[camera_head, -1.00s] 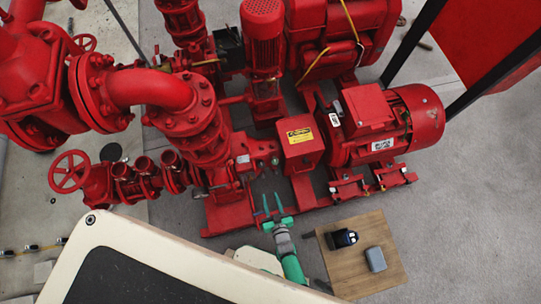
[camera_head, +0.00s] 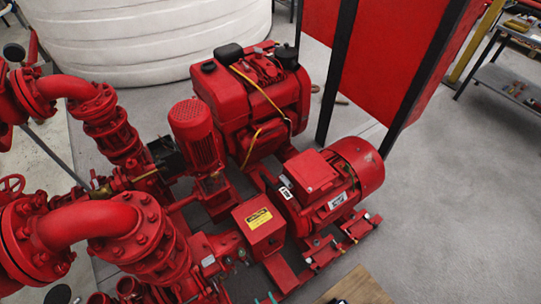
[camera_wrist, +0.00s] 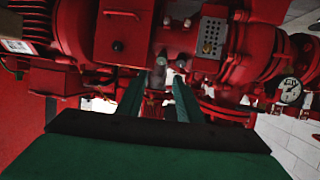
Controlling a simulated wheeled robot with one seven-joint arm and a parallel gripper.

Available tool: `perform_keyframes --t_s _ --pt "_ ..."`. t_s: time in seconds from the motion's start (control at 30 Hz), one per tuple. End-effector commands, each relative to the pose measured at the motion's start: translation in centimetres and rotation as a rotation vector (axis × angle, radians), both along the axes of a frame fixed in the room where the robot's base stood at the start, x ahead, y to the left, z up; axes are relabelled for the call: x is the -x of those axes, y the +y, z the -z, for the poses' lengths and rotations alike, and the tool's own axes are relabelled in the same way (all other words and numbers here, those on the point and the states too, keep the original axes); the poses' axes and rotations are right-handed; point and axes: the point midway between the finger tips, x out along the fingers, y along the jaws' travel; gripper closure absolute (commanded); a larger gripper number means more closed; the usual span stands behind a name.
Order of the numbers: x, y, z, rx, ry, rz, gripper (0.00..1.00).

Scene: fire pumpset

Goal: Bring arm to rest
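My gripper (camera_wrist: 158,90) shows in the wrist view with its two green fingers apart and nothing between them. It points at the red pumpset, with two small round fittings (camera_wrist: 163,60) just past the fingertips. In the head view only small green fingertips (camera_head: 268,298) show at the bottom edge; the rest of my arm is out of that frame. The red pumpset fills the head view's left and middle, with its red electric motor (camera_head: 345,175) and a red box with a yellow label (camera_head: 259,220).
A wooden table top (camera_head: 362,290) shows at the bottom edge, with part of a dark object on it. A white tank (camera_head: 140,35) stands behind. A red panel (camera_head: 400,45) with black posts stands at the upper right. Grey floor is clear at the right.

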Motion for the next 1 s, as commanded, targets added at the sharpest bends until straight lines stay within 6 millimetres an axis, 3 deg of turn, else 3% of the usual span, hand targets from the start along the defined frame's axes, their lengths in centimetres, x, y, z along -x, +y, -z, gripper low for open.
perform_keyframes --t_s 0.1,0.3,0.6,0.7,0.8,1.0 --pt "2.3 -1.2 -5.0 -0.003 -0.015 0.066 0.67" --pt "5.3 -1.6 -14.0 -0.012 -0.042 0.182 0.67" --pt "7.3 -1.5 -28.3 -0.028 -0.085 0.373 0.67" --pt "7.3 -1.6 -31.5 -0.031 -0.095 0.418 0.67" --pt "7.3 -1.7 -33.3 -0.032 -0.100 0.442 0.67" --pt "7.3 -1.7 -34.1 -0.032 -0.105 0.453 0.67"
